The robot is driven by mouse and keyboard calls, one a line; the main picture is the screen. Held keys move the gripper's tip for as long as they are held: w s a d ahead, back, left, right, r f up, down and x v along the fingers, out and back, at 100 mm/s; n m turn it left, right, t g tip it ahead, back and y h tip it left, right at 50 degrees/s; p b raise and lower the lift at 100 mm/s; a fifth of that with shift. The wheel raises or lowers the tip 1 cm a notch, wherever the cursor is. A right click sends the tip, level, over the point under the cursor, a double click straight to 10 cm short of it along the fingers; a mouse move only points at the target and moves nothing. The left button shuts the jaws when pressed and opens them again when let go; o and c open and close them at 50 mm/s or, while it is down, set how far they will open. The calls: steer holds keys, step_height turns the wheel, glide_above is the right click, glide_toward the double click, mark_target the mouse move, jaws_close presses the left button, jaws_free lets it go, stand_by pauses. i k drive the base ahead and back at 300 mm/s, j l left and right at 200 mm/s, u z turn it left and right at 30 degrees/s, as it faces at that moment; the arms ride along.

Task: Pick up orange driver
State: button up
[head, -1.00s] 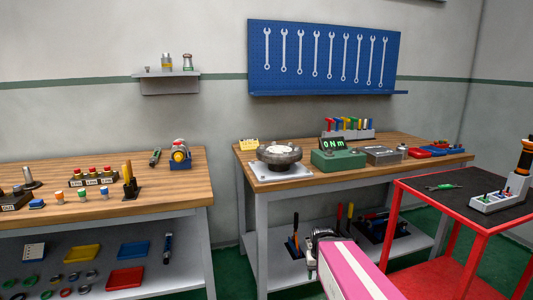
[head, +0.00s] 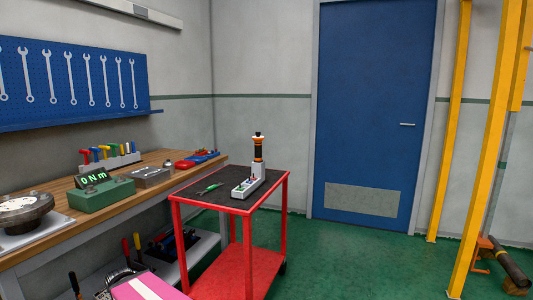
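An orange and black driver (head: 258,148) stands upright in a grey holder (head: 248,186) on the top of a red cart (head: 213,196). The holder also has small coloured parts along its low front section. My gripper (head: 115,280) is at the bottom left of the head view, beyond the pink part of my arm, low in front of the bench. It is well apart from the driver, to its left and below. Its fingers are too small and partly hidden to show whether they are open.
A wooden bench (head: 150,203) with a green torque display (head: 101,192) stands left of the cart. Green floor (head: 340,262) is open right of the cart, before a blue door (head: 375,110) and yellow posts (head: 452,120).

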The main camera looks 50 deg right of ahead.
mark_target(258, 140)
steer(key=z, duration=1.55)
steer(key=i+l+z, duration=0.1)
steer(key=l, duration=0.1)
